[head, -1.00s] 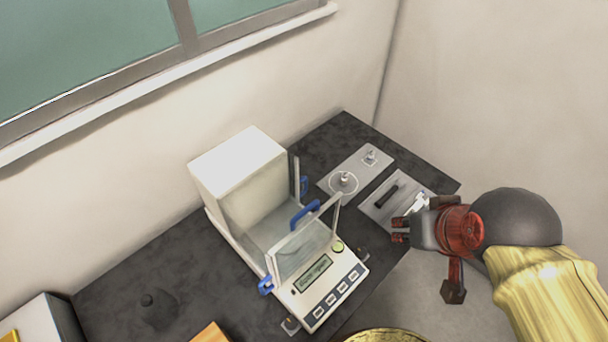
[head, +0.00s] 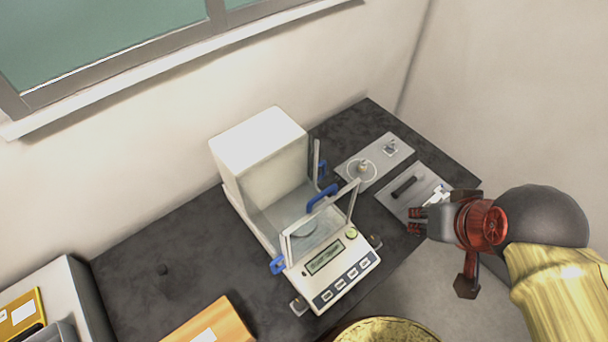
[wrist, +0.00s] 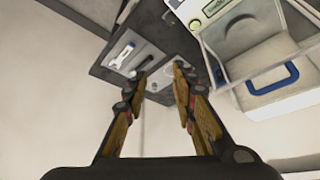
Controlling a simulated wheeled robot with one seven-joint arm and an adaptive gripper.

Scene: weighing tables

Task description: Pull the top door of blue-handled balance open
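The blue-handled balance (head: 331,285) stands on the dark table, with a white housing behind a clear glass chamber. The blue top handle (head: 322,198) sits at the upper part of the chamber; it also shows in the wrist view (wrist: 272,80). Two more blue handles, a left one (head: 278,264) and a right one (head: 322,168), are at the sides. I cannot tell how far the clear top door is open. My gripper (head: 416,221) is right of the balance, apart from it. Its fingers are spread and empty in the wrist view (wrist: 160,76).
A grey tray (head: 395,206) with a black bar and a plate with small weights (head: 355,180) lie right of the balance. An orange box (head: 222,322) and a grey device (head: 68,283) are at left. A yellow round stool (head: 390,332) is in front.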

